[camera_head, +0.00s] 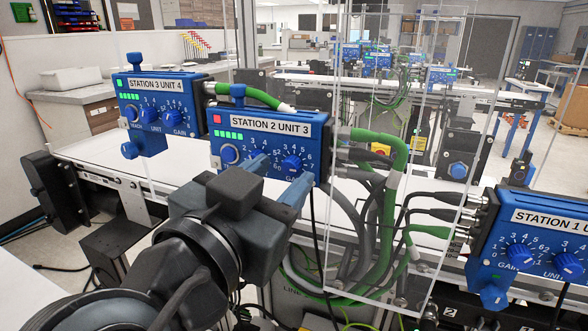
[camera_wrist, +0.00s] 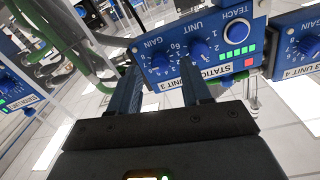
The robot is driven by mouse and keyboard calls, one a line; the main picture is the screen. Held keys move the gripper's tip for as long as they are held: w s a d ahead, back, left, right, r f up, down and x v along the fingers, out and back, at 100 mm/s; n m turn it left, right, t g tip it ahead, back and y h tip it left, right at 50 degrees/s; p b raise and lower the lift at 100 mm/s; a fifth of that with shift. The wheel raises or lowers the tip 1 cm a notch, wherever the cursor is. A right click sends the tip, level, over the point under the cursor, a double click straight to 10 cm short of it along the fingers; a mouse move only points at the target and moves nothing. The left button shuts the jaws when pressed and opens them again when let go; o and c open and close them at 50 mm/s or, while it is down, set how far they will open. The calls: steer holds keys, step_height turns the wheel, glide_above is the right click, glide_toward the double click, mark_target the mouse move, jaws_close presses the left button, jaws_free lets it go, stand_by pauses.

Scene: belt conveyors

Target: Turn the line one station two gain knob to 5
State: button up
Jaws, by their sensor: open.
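The blue station 2 box (camera_head: 262,141), labelled "STATION 2 UNIT 3", stands on the near conveyor. Its gain knob (camera_head: 292,163) is at the lower right of its face, with a numbered dial around it. My gripper (camera_head: 279,172) is open just in front of this face, its blue fingers hiding the unit knob and part of the gain label. In the wrist view the box (camera_wrist: 230,62) appears upside down. The gain knob (camera_wrist: 160,61) shows there between my finger ends; I cannot tell whether they touch it. The knob's exact setting is too small to read.
The station 3 box (camera_head: 160,105) stands to the left and the station 1 box (camera_head: 545,235) to the right. Thick green cables (camera_head: 380,215) and a clear panel lie right of station 2. The white belt (camera_head: 130,150) is clear between boxes.

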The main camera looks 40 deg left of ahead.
steer(key=shift+w+a, duration=0.15)
steer(key=shift+w, duration=0.45)
jaws_close()
